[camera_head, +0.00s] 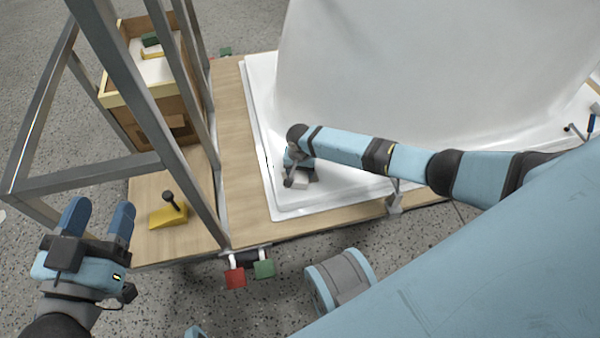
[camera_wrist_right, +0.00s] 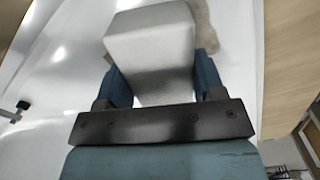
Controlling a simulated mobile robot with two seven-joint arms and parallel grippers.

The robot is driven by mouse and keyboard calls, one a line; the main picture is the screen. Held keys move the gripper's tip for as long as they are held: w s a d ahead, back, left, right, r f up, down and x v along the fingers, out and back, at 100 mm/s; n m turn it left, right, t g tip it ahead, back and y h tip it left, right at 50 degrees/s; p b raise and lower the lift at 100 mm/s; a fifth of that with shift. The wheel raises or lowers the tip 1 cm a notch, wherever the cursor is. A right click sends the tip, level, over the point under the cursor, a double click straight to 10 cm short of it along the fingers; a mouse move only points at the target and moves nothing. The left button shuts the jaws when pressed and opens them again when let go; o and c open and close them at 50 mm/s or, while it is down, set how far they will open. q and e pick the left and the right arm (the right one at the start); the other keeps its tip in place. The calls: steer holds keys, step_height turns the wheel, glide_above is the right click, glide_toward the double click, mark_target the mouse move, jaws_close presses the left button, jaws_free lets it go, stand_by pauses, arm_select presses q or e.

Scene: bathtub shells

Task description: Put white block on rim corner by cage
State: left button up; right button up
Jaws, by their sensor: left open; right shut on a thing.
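The white block (camera_wrist_right: 152,52) shows large in the right wrist view, between the two blue fingers of my right gripper (camera_wrist_right: 160,85), which is shut on it. In the head view my right gripper (camera_head: 300,177) is over the white rim (camera_head: 325,197) at its near left corner, and a small pale part of the block (camera_head: 300,183) shows below it. I cannot tell whether the block touches the rim. The metal cage (camera_head: 145,100) stands to the left of that corner. My left gripper (camera_head: 98,222) is open and empty, in front of the cage.
A yellow block with a black knob (camera_head: 168,214) sits on the wooden base (camera_head: 240,195). The large white shell (camera_head: 420,70) rises behind my right arm.

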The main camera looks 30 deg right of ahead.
steer(key=shift+r, duration=0.15)
steer(key=shift+f, duration=0.2)
arm_select(q)
steer(key=shift+s, duration=0.15)
arm_select(e)
steer(key=o, duration=0.9)
steer(key=shift+r, duration=0.1)
steer(key=shift+r+p, duration=0.3)
steer(key=shift+r, duration=0.05)
step_height(320, 180, up, 3)
steer(key=shift+r+p, duration=0.15)
steer(key=shift+p, duration=0.85)
step_height(320, 180, up, 5)
steer(key=p, duration=0.2)
steer(key=shift+r+p, duration=0.15)
steer(key=shift+p, duration=0.25)
arm_select(q)
steer(key=s+r+n, duration=0.1)
steer(key=s+d+r+n+p, duration=0.1)
steer(key=n, duration=0.1)
steer(key=shift+d+g, duration=0.15)
steer(key=shift+g, duration=0.25)
arm_select(e)
step_height(320, 180, up, 3)
steer(key=shift+f, duration=0.1)
